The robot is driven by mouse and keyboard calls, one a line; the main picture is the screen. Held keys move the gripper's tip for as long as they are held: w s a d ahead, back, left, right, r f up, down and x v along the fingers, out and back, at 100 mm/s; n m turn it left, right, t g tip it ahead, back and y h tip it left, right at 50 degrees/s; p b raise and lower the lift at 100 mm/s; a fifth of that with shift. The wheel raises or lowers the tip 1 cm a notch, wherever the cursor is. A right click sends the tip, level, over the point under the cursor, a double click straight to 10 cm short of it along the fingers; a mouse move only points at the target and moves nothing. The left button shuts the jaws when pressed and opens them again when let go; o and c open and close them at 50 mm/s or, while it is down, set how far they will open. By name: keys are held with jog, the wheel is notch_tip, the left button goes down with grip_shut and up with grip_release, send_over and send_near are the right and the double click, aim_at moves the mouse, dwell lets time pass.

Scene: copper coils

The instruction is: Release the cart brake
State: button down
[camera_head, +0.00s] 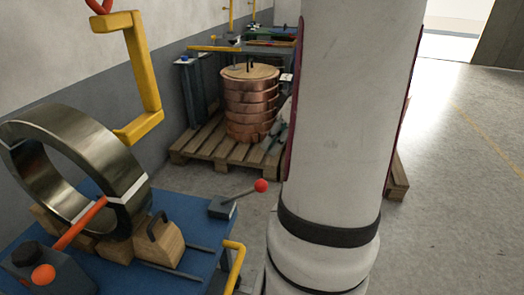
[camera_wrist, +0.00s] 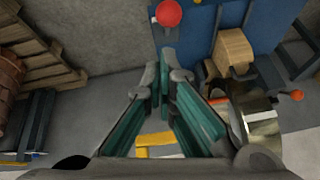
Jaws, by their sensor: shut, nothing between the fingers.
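The blue cart (camera_head: 190,215) stands at lower left in the head view. A brake lever with a red ball knob (camera_head: 261,185) rises from a small dark block (camera_head: 222,207) at its edge, leaning to the right. In the wrist view the red knob (camera_wrist: 168,13) shows at the top, beside the blue cart deck (camera_wrist: 200,25). My gripper (camera_wrist: 163,80) has teal-padded fingers with the tips together, empty. In that picture the tips lie below the knob, apart from it. In the head view my pale arm stands right of the lever and hides much of the gripper.
A metal coil (camera_head: 75,165) sits on wooden chocks on the cart, beside a grey box with orange handles (camera_head: 45,273). A yellow hook (camera_head: 148,85) hangs above. A copper coil stack (camera_head: 250,103) stands on a wooden pallet (camera_head: 200,145) behind. Floor at right is clear.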

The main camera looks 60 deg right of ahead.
jog(key=s+r, duration=0.1)
jog(key=s+d+r, duration=0.1)
jog(key=shift+s+r+p, duration=0.3)
jog(key=shift+p, duration=0.1)
dwell(0.4)
jog(key=w+a+r+g, duration=0.1)
jog(key=a+r, duration=0.1)
jog(key=a, duration=0.8)
jog(key=w+a+r+g, duration=0.2)
jog(key=a+r, duration=0.1)
jog(key=a, duration=0.6)
jog(key=s+a+m+g+h, duration=0.2)
jog(key=s+a, duration=1)
jog(key=s, duration=0.1)
notch_tip(320, 180, up, 26)
jog(key=t+p, duration=0.4)
jog(key=p, duration=2.1)
